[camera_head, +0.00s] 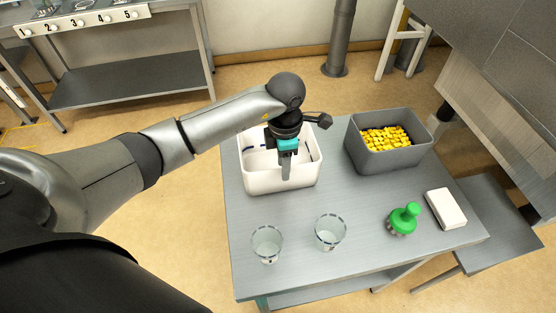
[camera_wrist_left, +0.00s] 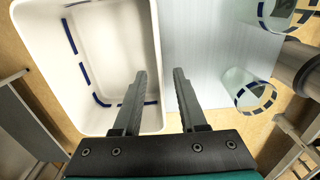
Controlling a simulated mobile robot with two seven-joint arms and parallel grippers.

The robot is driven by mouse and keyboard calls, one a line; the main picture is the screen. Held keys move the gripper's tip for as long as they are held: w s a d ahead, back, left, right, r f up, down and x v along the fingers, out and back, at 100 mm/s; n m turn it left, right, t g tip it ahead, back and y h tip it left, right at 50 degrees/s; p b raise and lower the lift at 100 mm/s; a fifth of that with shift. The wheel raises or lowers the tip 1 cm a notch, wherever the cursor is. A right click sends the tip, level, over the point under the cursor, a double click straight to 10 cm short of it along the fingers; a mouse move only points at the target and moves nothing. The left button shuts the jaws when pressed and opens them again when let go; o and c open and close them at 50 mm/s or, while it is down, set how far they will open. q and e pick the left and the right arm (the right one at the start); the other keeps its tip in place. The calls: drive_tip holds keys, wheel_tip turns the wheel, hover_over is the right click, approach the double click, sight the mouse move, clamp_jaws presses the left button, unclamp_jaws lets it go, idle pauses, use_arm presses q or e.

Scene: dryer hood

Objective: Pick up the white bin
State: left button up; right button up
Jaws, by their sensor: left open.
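The white bin (camera_head: 262,182) stands upright at the far left corner of the grey table (camera_head: 290,270). Its inside shows in the left wrist view (camera_wrist_left: 110,35), white with dark blue marks and no object seen in it. My left gripper (camera_head: 287,172) hangs over the bin's near right part in the head view. In the left wrist view its two fingers (camera_wrist_left: 157,85) are apart, and the bin's right wall lies between or just under them. I cannot tell whether the fingers touch the wall. My right gripper is not in view.
A grey bin (camera_head: 365,155) of yellow pieces stands right of the white bin. Two clear glasses (camera_head: 267,243) (camera_head: 330,232), a green knobbed object (camera_head: 404,218) and a white block (camera_head: 446,208) stand nearer the front. The table between is clear.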

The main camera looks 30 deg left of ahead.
use_arm(q)
wheel_tip(320, 180, down, 5)
clamp_jaws()
idle(0.5)
drive_tip(key=shift+r, duration=0.1)
idle(1.0)
